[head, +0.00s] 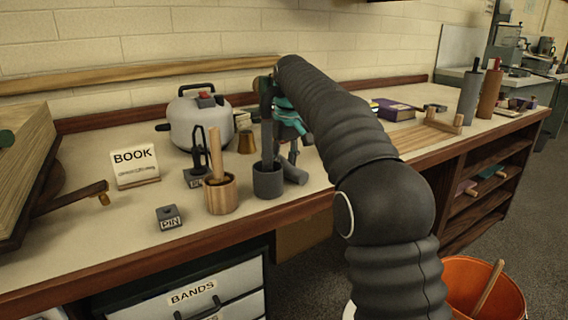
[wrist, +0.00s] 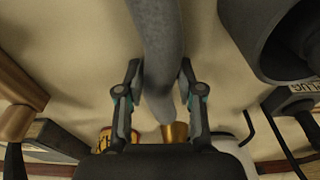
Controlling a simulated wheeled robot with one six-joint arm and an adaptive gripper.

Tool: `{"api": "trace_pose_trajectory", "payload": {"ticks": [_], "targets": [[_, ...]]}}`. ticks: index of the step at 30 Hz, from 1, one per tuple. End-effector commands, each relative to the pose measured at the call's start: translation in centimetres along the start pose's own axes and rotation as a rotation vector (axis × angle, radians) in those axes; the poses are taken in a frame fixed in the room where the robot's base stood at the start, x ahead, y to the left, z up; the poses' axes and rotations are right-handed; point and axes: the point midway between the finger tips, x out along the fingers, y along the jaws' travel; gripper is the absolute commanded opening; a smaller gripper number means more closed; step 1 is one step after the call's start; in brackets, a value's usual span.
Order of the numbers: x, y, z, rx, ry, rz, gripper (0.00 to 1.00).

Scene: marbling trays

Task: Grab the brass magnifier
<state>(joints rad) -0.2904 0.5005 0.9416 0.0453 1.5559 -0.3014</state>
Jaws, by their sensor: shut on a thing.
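My gripper (head: 291,152) is low over the bench, just right of a dark grey mortar (head: 268,181). Its fingers are shut on a grey cylinder (head: 295,172), which also shows between both fingers (wrist: 160,72) in the wrist view (wrist: 160,35). A small brass piece (head: 246,142) stands behind the mortar, apart from my gripper. In the wrist view, a brass piece (wrist: 175,132) shows beyond the fingers, partly hidden by my gripper. A second brass-coloured piece (wrist: 103,140) is left of it. I cannot tell which, if any, is the magnifier.
A wooden mortar (head: 221,194) with a pestle stands left of the grey one, whose tall rod (head: 266,125) is upright. A grey pot (head: 197,122) stands behind. A BOOK card (head: 135,167) and PIN block (head: 169,217) are left. Purple book (head: 394,109) lies right.

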Motion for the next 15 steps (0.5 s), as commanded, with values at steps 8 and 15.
{"api": "trace_pose_trajectory", "payload": {"ticks": [8,15], "targets": [[0.17,0.01,0.05,0.000,0.001,0.000,0.00],[0.16,0.01,0.03,0.000,0.000,0.000,0.62]]}}
